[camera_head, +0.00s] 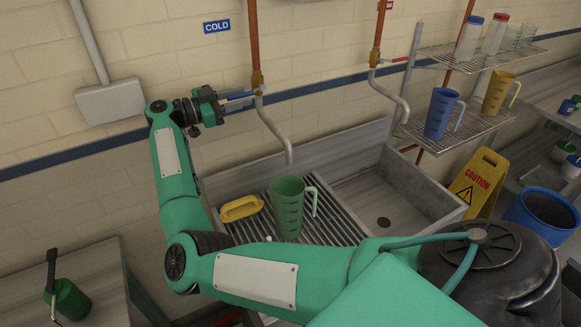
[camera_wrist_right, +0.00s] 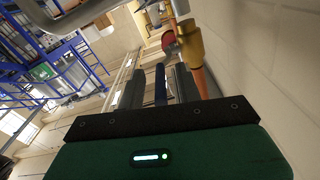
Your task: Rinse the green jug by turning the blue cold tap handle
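The green jug (camera_head: 289,208) stands upright on the slatted drainer of the sink, under the end of the cold tap's bent spout (camera_head: 276,130). No water shows at the spout. The blue cold tap handle (camera_head: 241,96) sticks out left from the brass valve, below the COLD sign (camera_head: 216,26). My right gripper (camera_head: 222,102) is at this handle. In the right wrist view the handle (camera_wrist_right: 160,85) lies between the two fingers (camera_wrist_right: 162,88) of my right gripper, with a gap on each side. The fingers are open. My left gripper is not in view.
A yellow scrubbing block (camera_head: 240,208) lies left of the jug. The sink basin (camera_head: 390,205) is empty. A second tap with a red handle (camera_head: 393,60) is to the right. A blue jug (camera_head: 440,112) and a yellow jug (camera_head: 497,92) stand on the wire shelf.

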